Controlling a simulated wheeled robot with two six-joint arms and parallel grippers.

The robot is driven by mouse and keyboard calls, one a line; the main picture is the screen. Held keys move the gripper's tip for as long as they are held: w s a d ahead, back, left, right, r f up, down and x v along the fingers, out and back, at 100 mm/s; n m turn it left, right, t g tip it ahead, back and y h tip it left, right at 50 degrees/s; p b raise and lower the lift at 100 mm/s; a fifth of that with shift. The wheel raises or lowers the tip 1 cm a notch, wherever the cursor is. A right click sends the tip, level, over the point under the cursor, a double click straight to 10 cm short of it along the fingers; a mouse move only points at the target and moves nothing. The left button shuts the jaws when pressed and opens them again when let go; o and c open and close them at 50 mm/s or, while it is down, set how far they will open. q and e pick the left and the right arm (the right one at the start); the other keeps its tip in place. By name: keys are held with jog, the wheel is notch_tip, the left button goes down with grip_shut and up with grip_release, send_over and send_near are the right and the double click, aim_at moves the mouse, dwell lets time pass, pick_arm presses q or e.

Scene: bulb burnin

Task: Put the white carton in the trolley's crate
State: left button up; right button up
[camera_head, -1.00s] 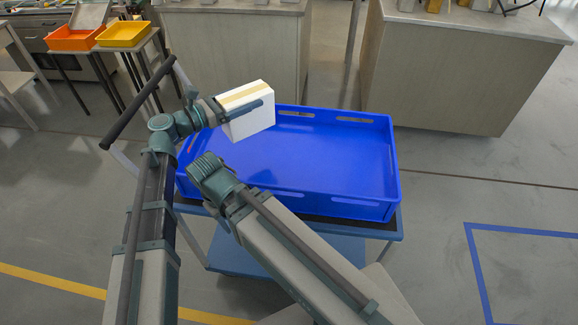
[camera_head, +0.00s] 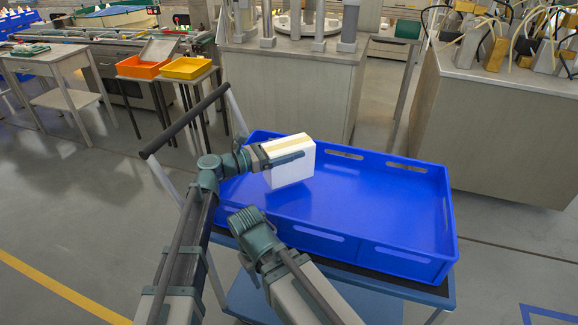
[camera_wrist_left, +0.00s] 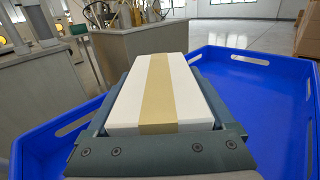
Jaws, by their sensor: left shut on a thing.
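The white carton (camera_head: 291,170) has a tan tape strip along its top. My left gripper (camera_head: 284,160) is shut on it and holds it over the left end of the blue crate (camera_head: 400,263). In the left wrist view the carton (camera_wrist_left: 190,93) sits between the fingers, with the crate (camera_wrist_left: 284,82) around and below it. I cannot tell whether the carton's bottom touches the crate floor. The crate stands on the trolley (camera_head: 262,303) and looks empty otherwise. My right arm crosses in front of the crate; its fingertips are not clearly shown.
The trolley's dark handle bar (camera_head: 186,121) rises at the left of the crate. An orange tray (camera_head: 142,67) and a yellow tray (camera_head: 187,68) stand on small tables behind. Grey workbenches (camera_head: 500,130) stand beyond the crate. The crate's middle and right are clear.

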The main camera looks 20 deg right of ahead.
pick_arm(q)
notch_tip(320, 180, down, 4)
jog(key=b, duration=0.3)
jog(key=shift+r+b, duration=0.2)
jog(key=shift+b, duration=0.15)
jog(key=shift+f, duration=0.15)
jog(key=o, duration=1.3)
jog(key=shift+r, duration=0.2)
jog(key=a, duration=0.2)
jog(key=s+a, duration=0.1)
jog(key=a, duration=0.4)
jog(key=shift+s+a, duration=0.2)
jog(key=shift+s, duration=0.05)
